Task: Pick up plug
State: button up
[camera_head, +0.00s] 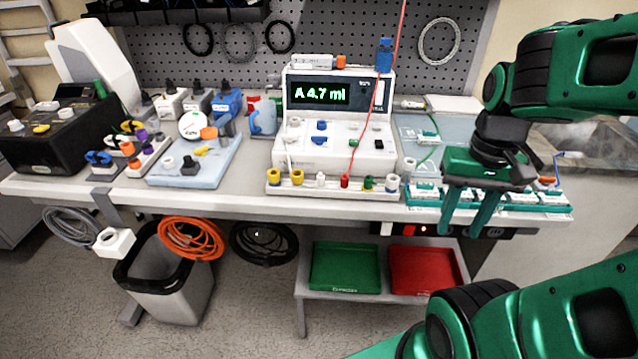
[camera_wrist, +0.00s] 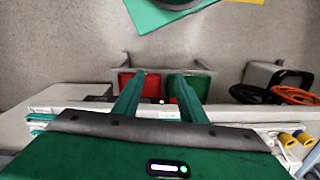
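Several coloured plug-like pieces stand in a white rail (camera_head: 320,188) in front of the pump, among them a red one (camera_head: 344,181) and a yellow one (camera_head: 274,175). I cannot tell which piece is the plug. My gripper (camera_head: 466,228) is right of this rail, at the table's front edge, with its fingers pointing down. In the wrist view my gripper (camera_wrist: 158,80) has its two fingers spread with nothing between them. It is open and empty. The fingers hide part of the teal-and-white row (camera_head: 522,198) at the table's right front.
The pump (camera_head: 335,120) reads "A 4.7 ml"; a red line rises from it. A blue-white tray (camera_head: 205,172) and a black box (camera_head: 50,140) stand left. Below are a green tray (camera_head: 346,267), a red tray (camera_head: 428,270), a bin (camera_head: 170,285) and coiled cables (camera_head: 192,238).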

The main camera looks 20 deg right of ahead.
jog(key=r, duration=0.2)
notch_tip(320, 180, up, 6)
jog(key=m, duration=1.1)
send_over(321, 175)
jog(key=f, duration=0.5)
jog(key=shift+d+f, duration=0.1)
jog(key=shift+d, duration=0.15)
jog(key=shift+a+f, duration=0.15)
jog(key=shift+f, duration=1.2)
jog(key=shift+a+f, duration=0.1)
jog(key=shift+f, duration=1.2)
grip_shut()
